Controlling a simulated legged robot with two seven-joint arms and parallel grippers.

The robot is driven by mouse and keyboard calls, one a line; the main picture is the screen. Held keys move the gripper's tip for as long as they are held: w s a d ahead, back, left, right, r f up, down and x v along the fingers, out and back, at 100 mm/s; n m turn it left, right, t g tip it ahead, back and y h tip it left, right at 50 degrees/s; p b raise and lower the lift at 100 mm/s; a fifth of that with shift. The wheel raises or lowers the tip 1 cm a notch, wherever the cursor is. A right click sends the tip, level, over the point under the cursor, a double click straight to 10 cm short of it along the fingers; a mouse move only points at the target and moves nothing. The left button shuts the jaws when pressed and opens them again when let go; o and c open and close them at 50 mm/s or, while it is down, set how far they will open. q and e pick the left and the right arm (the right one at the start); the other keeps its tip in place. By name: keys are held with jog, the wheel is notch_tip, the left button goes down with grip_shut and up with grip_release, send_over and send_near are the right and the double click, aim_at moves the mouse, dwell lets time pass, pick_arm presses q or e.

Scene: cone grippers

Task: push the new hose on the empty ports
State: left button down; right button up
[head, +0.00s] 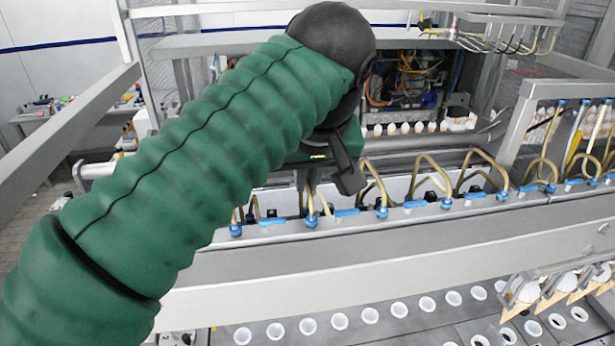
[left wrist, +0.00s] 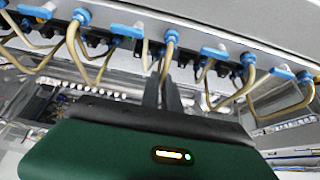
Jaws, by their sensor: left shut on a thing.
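My left gripper (head: 306,190) reaches down to the machine's rail, its fingers partly hidden behind my green-sleeved arm. In the left wrist view its two dark fingers (left wrist: 163,92) are shut on a tan hose (left wrist: 167,58). One hose end meets a blue collar (left wrist: 172,37) on the rail; I cannot tell how far it is seated. The hose's other end is unclear behind the fingers. Black ports (head: 430,197) sit between blue valve handles (head: 415,204) along the rail. I cannot tell which ports are empty. My right gripper is not in view.
Several fitted tan hose loops (head: 432,170) stand close to the right of my left gripper. A metal beam (head: 400,278) runs in front of the rail, with rows of white cups (head: 340,321) below. A slanted metal frame (head: 517,125) stands at the right.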

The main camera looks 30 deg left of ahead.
pick_arm(q)
jog(key=c, duration=1.5)
grip_release()
jog(key=o, duration=0.3)
jog(key=shift+r+p, duration=2.4)
jog(key=shift+r, duration=0.1)
